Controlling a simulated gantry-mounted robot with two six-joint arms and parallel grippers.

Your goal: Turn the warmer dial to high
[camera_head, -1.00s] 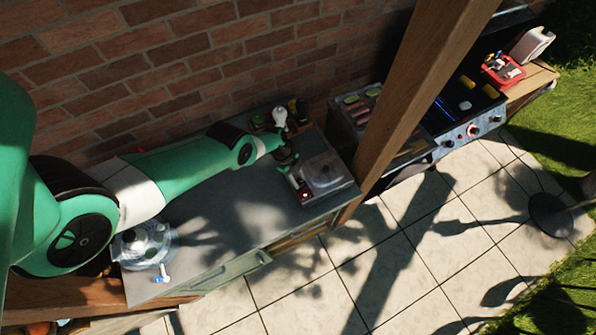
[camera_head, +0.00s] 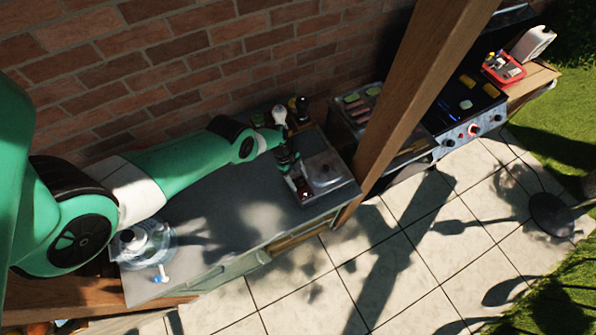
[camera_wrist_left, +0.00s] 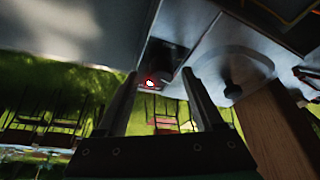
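The warmer (camera_head: 342,187) is a low metal box with a round pale lid (camera_head: 322,168) at the right end of the grey counter. Its dial is a small dark spot with a red mark (camera_head: 305,193) at the near left of the box; in the left wrist view a red-lit dial (camera_wrist_left: 151,83) shows on a dark panel. My left gripper (camera_head: 293,176) hangs over the warmer's left side. In the wrist view its two fingers (camera_wrist_left: 160,82) are wide apart, with the dial showing between the tips; no contact is visible. The dial's setting is too small to read. My right gripper is not in view.
The lid's dark knob (camera_wrist_left: 232,89) is right of the fingers in the wrist view. Bottles (camera_head: 279,114) stand behind the warmer by the brick wall. A wooden post (camera_head: 413,95) rises to its right. A glass pot (camera_head: 143,243) stands at the counter's left end. The middle counter is clear.

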